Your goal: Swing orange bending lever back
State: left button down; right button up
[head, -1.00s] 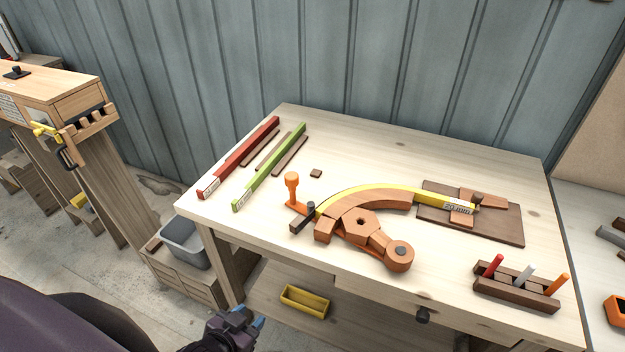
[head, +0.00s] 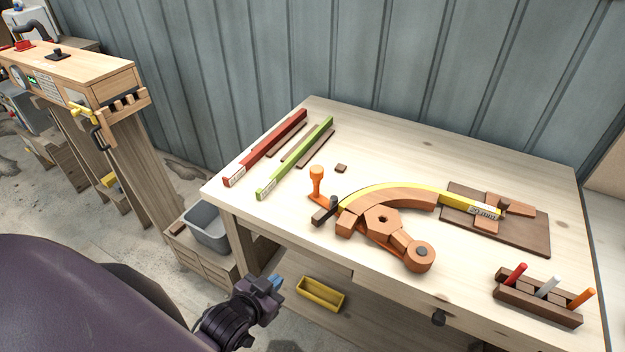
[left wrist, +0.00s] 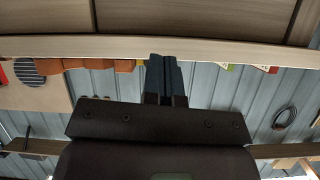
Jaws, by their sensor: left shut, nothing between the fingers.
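The orange bending lever (head: 317,184) stands with its upright knob at the left end of the curved bending jig, near a dark block (head: 325,211). A yellow strip (head: 400,189) is bent around the curved wooden form (head: 388,206), its right end at the brown clamp board (head: 530,232). My left gripper (head: 275,284) is shut and empty, in front of and below the table's front edge, apart from the lever. In the left wrist view its closed fingers (left wrist: 165,75) point toward the table edge. My right gripper is not in view.
The light wooden table (head: 380,150) carries a red bar (head: 265,148) and a green bar (head: 295,158) at back left. A marker holder (head: 537,302) stands at front right. A yellow tray (head: 320,293) and a grey bin (head: 205,228) sit below.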

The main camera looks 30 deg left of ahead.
aim_at(314, 176)
pick_arm(q)
jog(key=w+a+r+m+t, duration=0.1)
jog(key=w+r+m, duration=0.3)
jog(key=m, duration=1.3)
jog(key=w+a+r+m+t, duration=0.2)
jog(key=w+r+m+t, duration=0.2)
jog(key=m, duration=1.3)
notch_tip(314, 176, up, 3)
jog(key=shift+w+a+y+p, duration=0.25)
jog(key=shift+a+y+p, duration=0.05)
jog(key=shift+y+p, duration=0.1)
jog(key=w, duration=0.4)
jog(key=w+p, duration=0.1)
jog(key=w, duration=0.8)
jog(key=shift+w+a, duration=0.35)
jog(key=shift+w, duration=0.15)
jog(key=shift+w, duration=0.1)
